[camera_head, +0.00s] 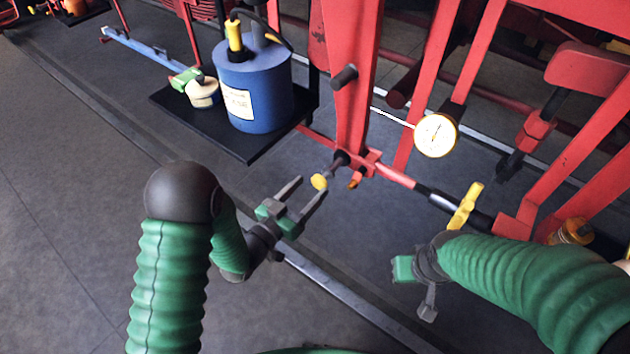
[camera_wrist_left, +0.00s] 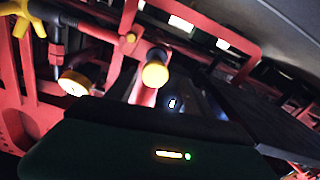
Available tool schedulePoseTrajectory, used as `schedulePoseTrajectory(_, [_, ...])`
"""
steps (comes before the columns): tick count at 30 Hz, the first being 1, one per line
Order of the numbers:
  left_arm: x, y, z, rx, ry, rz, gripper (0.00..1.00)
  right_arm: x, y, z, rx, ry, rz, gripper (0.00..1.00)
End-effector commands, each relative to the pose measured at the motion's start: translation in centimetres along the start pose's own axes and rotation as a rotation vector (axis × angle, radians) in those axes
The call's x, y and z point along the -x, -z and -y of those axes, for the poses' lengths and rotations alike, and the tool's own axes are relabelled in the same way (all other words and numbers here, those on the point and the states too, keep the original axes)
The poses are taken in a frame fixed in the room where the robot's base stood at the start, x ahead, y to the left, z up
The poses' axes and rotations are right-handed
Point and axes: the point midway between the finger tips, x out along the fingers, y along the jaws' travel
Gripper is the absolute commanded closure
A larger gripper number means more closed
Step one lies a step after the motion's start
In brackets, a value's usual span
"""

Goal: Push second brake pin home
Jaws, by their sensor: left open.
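A brake pin with a round yellow head (camera_head: 320,182) and a grey shank sticks out of the red brake linkage (camera_head: 366,162) at the foot of the red upright. Its yellow head also shows in the left wrist view (camera_wrist_left: 155,73), near the middle. My left gripper (camera_head: 311,188) is open, its two fingers pointing toward the pin head; I cannot tell whether they touch it. How deep the pin sits is hard to tell. My right gripper (camera_head: 416,285) hangs at the lower right, apart from the pin, and its jaws do not show clearly.
A white dial gauge (camera_head: 436,135) and a yellow handle (camera_head: 467,207) are to the right of the pin. A blue canister (camera_head: 254,85) stands on a black mat (camera_head: 172,97) behind. A rail (camera_head: 335,290) crosses the floor. Open floor lies at left.

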Motion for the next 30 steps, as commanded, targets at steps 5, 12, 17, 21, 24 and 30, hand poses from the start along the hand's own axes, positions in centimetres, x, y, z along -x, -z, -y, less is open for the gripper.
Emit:
schedulePoseTrajectory(5, [-2.9, 0.0, -0.2, -0.002, -0.001, 0.000, 0.39, 0.0, 0.0, 0.0, -0.001, 0.000, 0.000, 1.00])
schedulePoseTrajectory(12, [-3.5, 0.0, 0.0, 0.001, 0.001, 0.000, 0.39, 0.0, 0.0, 0.0, -0.001, 0.000, 0.000, 1.00])
schedulePoseTrajectory(17, [-3.4, 0.0, 0.1, 0.002, 0.001, 0.000, 0.47, 0.0, 0.0, 0.0, -0.001, 0.000, 0.000, 1.00])
schedulePoseTrajectory(21, [-3.5, 0.0, 0.0, 0.000, 0.001, 0.000, 0.65, 0.0, 0.0, 0.0, -0.001, 0.000, 0.000, 1.00])
schedulePoseTrajectory(24, [-3.5, 0.0, 0.1, 0.000, 0.002, 0.000, 0.78, 0.0, 0.0, 0.0, 0.000, 0.000, 0.000, 1.00])
schedulePoseTrajectory(30, [-3.5, 0.0, 0.1, 0.000, 0.002, 0.000, 1.00, 0.0, 0.0, 0.0, -0.001, 0.000, 0.000, 1.00])
